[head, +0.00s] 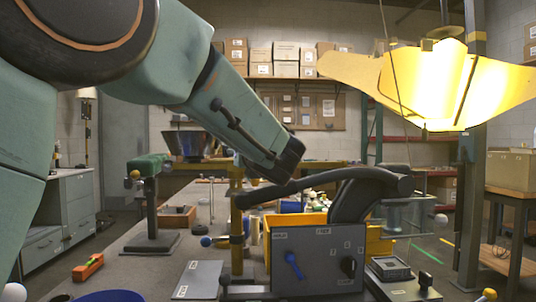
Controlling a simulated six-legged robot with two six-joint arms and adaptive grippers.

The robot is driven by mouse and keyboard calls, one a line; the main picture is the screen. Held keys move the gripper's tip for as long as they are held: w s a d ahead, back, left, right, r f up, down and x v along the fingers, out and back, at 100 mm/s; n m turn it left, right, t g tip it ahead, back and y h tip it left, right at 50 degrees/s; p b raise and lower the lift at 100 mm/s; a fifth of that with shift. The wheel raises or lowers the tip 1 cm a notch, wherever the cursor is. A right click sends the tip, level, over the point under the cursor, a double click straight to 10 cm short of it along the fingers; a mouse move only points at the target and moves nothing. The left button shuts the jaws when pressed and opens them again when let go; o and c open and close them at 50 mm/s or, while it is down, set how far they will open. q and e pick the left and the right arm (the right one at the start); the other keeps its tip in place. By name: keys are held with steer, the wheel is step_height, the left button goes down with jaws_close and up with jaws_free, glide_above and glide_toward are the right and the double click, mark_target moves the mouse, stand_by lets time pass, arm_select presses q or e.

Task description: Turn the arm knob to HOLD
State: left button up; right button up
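A dark grey control box (318,282) stands on the bench at the lower middle. Its front has a blue lever knob (293,264) on the left, with its narrow end tilted down to the right. A round black knob (348,267) sits on the right. Small white labels are around both; they are too small to read, so I cannot tell which mark either points to. My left arm comes in from the upper left, and its dark end (285,163) hangs above and behind the box, apart from both knobs. Its fingers cannot be made out. My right gripper is not in view.
A dark curved arm (372,185) reaches over the box top. A brass post (237,235) with ball-ended handles stands left of it. A yellow bin (300,222) is behind. A lit yellow lamp shade (425,85) hangs at upper right.

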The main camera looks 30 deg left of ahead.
arm_select(q)
steer(key=x, duration=0.3)
steer(key=shift+w+a+f, duration=0.15)
steer(key=shift+f, duration=0.2)
steer(key=shift+w+a, duration=0.2)
steer(key=shift+w, duration=0.1)
steer(key=shift+r, duration=0.3)
steer(key=shift+w+a+f, duration=0.1)
steer(key=shift+a+f, duration=0.05)
steer(key=shift+a, duration=0.05)
steer(key=shift+c, duration=0.2)
steer(key=c, duration=0.8)
steer(key=m+t+h+b, duration=0.1)
steer(key=h+b, duration=0.1)
steer(key=b, duration=0.1)
steer(key=shift+a+t+b, duration=0.15)
steer(key=shift+t+b, duration=0.15)
steer(key=shift+b, duration=0.1)
steer(key=shift+s+m+t+h+b, duration=0.25)
steer(key=shift+m+t+h+b, duration=0.15)
steer(key=shift+m+h+b, duration=0.25)
steer(key=shift+r, duration=0.25)
